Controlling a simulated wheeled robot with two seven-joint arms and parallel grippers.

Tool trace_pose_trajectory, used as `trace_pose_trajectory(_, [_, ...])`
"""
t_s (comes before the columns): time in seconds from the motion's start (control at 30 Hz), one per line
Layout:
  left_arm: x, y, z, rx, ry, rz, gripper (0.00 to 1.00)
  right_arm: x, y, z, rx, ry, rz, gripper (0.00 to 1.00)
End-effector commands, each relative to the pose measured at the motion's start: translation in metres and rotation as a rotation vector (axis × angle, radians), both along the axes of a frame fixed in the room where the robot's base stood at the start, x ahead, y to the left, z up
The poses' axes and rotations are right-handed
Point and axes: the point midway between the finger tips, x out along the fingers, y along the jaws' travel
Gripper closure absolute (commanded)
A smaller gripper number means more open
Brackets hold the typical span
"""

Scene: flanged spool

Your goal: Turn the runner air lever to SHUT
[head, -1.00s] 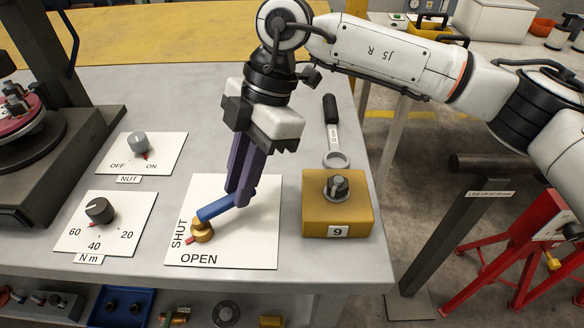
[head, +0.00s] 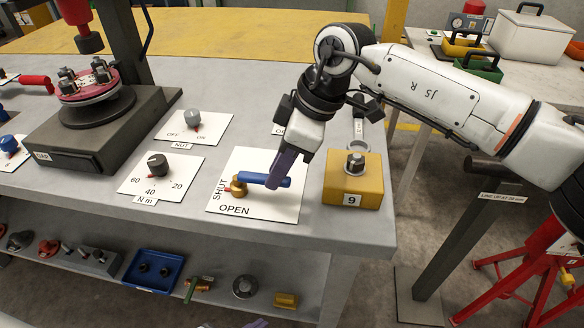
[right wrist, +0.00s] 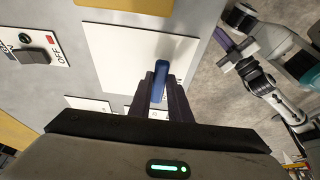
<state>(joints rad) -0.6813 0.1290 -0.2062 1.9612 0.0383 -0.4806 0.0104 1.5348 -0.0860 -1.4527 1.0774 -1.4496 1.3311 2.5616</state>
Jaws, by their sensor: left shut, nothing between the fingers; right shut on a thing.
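The runner air lever has a blue handle (head: 258,179) on a brass hub (head: 238,187), mounted on a white plate (head: 275,208). The plate reads SHUT up its left side and OPEN along its bottom. The handle points right; the small red pointer opposite points left, at the SHUT lettering. My right gripper (head: 274,183) is shut on the handle's outer part. In the right wrist view the blue handle (right wrist: 160,70) shows between the purple fingers (right wrist: 160,92). My left gripper (head: 240,324) barely shows at the bottom edge; it also appears in the right wrist view (right wrist: 226,40), shut and empty.
A yellow block marked 9 (head: 351,183) stands right of the plate, with a wrench behind it. The NUT (head: 193,127) and N m (head: 160,175) dial plates lie left. A dark stand with a red flange (head: 88,86) is farther left. A lower shelf holds small parts.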

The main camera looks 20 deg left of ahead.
Motion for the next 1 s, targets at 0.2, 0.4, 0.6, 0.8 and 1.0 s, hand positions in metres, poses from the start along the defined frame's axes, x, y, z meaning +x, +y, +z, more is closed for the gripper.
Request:
trace_pose_trajectory(0.2, [0.0044,0.0003,0.0049,0.0,-0.012,-0.001,1.0,-0.0013,0.0035,0.0009,0.004,0.002,-0.011,1.0])
trace_pose_trajectory(0.4, [0.0028,0.0005,0.004,0.0,-0.009,0.0,1.0,-0.0012,0.0033,0.001,0.005,0.003,-0.013,1.0])
trace_pose_trajectory(0.6, [-0.0008,0.0005,0.0014,0.0,-0.001,-0.001,1.0,-0.0011,0.0032,0.0007,0.005,0.003,-0.012,0.64])
trace_pose_trajectory(0.8, [-0.0035,0.0006,-0.0018,0.002,0.007,-0.001,1.0,-0.0011,0.003,0.0003,0.004,0.002,-0.01,0.64])
trace_pose_trajectory(1.0, [-0.0039,0.0004,-0.0031,0.002,0.008,-0.001,1.0,0.0001,-0.0008,0.0095,0.004,-0.001,-0.01,0.64])
